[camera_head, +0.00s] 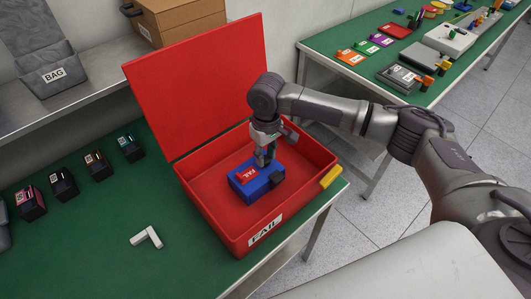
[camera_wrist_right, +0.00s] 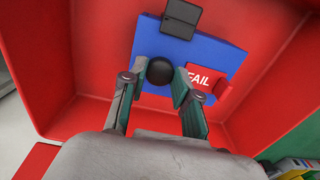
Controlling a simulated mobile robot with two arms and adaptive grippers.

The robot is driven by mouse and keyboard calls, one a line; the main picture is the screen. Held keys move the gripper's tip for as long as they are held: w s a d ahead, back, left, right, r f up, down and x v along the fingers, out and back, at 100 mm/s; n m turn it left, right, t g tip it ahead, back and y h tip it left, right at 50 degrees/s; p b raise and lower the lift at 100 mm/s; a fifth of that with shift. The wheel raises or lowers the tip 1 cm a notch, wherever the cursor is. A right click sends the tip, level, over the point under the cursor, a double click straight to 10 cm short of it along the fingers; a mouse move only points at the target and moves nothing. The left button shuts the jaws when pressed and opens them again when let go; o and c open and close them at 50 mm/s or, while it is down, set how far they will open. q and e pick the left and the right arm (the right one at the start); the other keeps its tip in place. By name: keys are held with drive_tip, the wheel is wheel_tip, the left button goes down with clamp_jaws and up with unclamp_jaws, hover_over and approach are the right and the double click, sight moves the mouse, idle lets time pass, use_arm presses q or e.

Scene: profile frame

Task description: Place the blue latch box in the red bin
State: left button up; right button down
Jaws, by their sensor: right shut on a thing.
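The blue latch box (camera_head: 247,190) is inside the open red bin (camera_head: 212,222), low over its floor; I cannot tell whether it touches the floor. The box has a black latch, a red FAIL tag and a round black knob (camera_wrist_right: 160,70) on top. My right gripper (camera_head: 264,160) reaches down into the bin from above and is shut on the box by this knob. In the right wrist view the two fingers (camera_wrist_right: 154,80) stand on either side of the knob, with the blue box (camera_wrist_right: 208,54) beneath. My left gripper is not in view.
The bin's red lid (camera_head: 190,85) stands open at the back. Several dark boxes (camera_head: 97,166) line the green table (camera_head: 90,245) on the left, and a white L-shaped piece (camera_head: 147,238) lies nearer. A second table (camera_head: 330,42) with many small parts is at upper right.

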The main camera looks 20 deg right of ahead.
drive_tip(key=shift+r, duration=0.1)
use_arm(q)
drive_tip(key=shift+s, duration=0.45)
use_arm(e)
drive_tip(key=c, duration=0.8)
unclamp_jaws()
drive_tip(key=shift+c, duration=0.2)
use_arm(q)
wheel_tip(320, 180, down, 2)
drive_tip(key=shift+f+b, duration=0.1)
drive_tip(key=shift+b, duration=0.9)
use_arm(e)
wheel_tip(320, 180, up, 12)
drive_tip(key=shift+d, duration=0.1)
